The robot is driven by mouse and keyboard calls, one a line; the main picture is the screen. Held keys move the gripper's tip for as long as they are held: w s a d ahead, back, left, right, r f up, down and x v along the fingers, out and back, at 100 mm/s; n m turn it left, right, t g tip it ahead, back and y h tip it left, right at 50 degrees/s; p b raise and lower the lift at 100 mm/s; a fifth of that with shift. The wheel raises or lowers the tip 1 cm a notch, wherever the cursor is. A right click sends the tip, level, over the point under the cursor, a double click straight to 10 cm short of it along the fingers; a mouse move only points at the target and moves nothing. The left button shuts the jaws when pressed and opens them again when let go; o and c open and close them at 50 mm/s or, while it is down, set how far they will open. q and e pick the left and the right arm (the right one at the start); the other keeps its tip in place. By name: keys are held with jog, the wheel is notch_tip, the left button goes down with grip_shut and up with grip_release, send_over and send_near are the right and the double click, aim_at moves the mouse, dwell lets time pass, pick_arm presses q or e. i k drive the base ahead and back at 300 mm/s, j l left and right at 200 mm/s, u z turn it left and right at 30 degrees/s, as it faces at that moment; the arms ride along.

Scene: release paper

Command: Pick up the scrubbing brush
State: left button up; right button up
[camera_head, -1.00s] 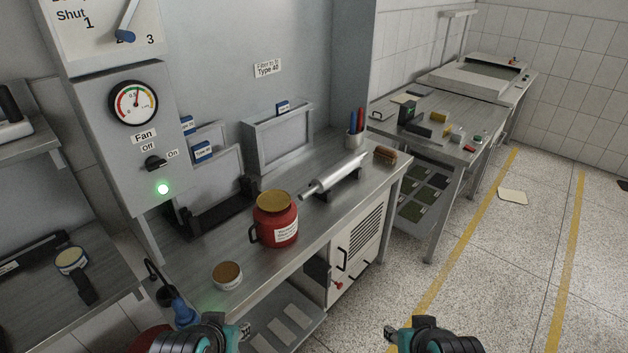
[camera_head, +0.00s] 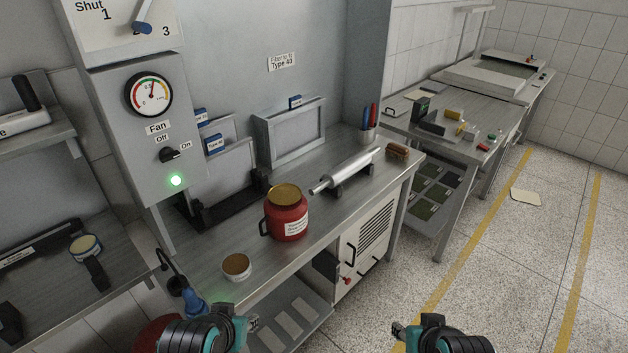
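A small brown block-shaped thing with a paler lower part, which looks like the scrubbing brush (camera_head: 398,151), lies at the far right end of the steel bench (camera_head: 330,216), beside the metal roller (camera_head: 346,171). My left gripper (camera_head: 252,323) is at the bottom of the view, in front of the bench and well short of the brush. My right gripper (camera_head: 398,329) is at the bottom right over the floor, also far from the brush. Nothing shows in either gripper. Only part of each is in view, and their opening is unclear.
A red jar (camera_head: 287,214) and a small round tin (camera_head: 236,267) stand on the bench. A cup with pens (camera_head: 367,134) stands behind the brush. A second table (camera_head: 470,135) with small items is beyond. The floor (camera_head: 490,270) on the right is largely clear.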

aim_at(399, 152)
jog(key=i+l+u, duration=0.1)
jog(key=u, duration=0.65)
jog(key=i+l+u, duration=0.3)
jog(key=l, duration=0.15)
jog(key=l+u, duration=0.3)
jog(key=l, duration=0.15)
jog(key=i+l+u, duration=0.1)
jog(key=l+u, duration=0.2)
jog(key=l, duration=0.25)
jog(key=i+l+u, duration=0.1)
jog(key=l, duration=1.35)
jog(key=i+l+u, duration=0.1)
jog(key=l, duration=1.3)
